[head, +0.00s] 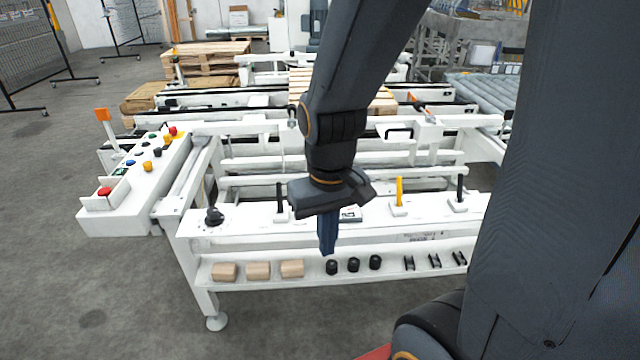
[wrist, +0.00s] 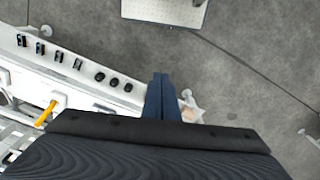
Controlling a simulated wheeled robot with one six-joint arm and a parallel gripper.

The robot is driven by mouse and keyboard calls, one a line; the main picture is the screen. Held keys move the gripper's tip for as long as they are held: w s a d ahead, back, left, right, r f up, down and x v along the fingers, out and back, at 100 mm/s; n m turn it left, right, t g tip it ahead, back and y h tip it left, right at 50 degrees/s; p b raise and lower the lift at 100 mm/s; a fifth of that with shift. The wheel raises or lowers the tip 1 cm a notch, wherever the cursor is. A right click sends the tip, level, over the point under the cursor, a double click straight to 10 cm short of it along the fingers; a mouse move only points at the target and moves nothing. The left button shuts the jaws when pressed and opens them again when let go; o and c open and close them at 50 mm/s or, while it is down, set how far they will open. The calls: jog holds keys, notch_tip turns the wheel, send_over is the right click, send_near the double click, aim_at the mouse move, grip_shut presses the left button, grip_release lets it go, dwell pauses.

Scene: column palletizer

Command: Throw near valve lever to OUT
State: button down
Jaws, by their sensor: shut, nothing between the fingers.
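My gripper (head: 328,251) is shut and empty, pointing down in front of the white bench (head: 245,232). Its closed blue fingers also show in the wrist view (wrist: 161,78). Upright levers stand along the bench top: a black one (head: 280,197) left of my gripper, a yellow one (head: 399,192) to its right, and another black one (head: 460,188) farther right. The yellow lever also shows at the left of the wrist view (wrist: 46,113). My gripper touches none of them. I cannot tell which is the near valve lever, and no OUT marking is readable. My wrist hides part of the bench top.
A black knob (head: 214,217) sits at the bench's left end. The lower shelf holds wooden blocks (head: 258,270), black spools (head: 353,265) and black clips (head: 434,261). A button console (head: 140,190) stands at left. Conveyor frames and pallets (head: 205,60) lie behind. Floor in front is clear.

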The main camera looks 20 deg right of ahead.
jog(key=shift+d, duration=0.1)
jog(key=shift+f, duration=0.1)
jog(key=w+a+f+m+y+b, duration=0.1)
jog(key=w+f+m+y, duration=0.35)
jog(key=w, duration=0.25)
jog(key=w+a+f+m+y+b, duration=0.2)
jog(key=w+f+m+y, duration=0.1)
jog(key=w+y, duration=0.3)
jog(key=w+d+f+m+t, duration=0.1)
jog(key=w+d+m+t, duration=0.1)
jog(key=w+d+t, duration=0.1)
jog(key=w+d+f+m+t, duration=0.1)
jog(key=w+d+m+t, duration=0.1)
jog(key=w+d+t, duration=0.2)
jog(key=w+d+f+m+t+b, duration=0.1)
jog(key=w+d+m+t, duration=0.1)
jog(key=w+d+t, duration=0.2)
jog(key=shift+w+d+f, duration=0.1)
jog(key=shift+w+d, duration=0.45)
jog(key=shift+w, duration=0.3)
jog(key=shift+w+d+r, duration=0.1)
jog(key=shift+w+d, duration=0.5)
jog(key=shift+w, duration=0.2)
jog(key=shift+w+d+f, duration=0.1)
jog(key=shift+w+d, duration=0.45)
jog(key=shift+w, duration=0.3)
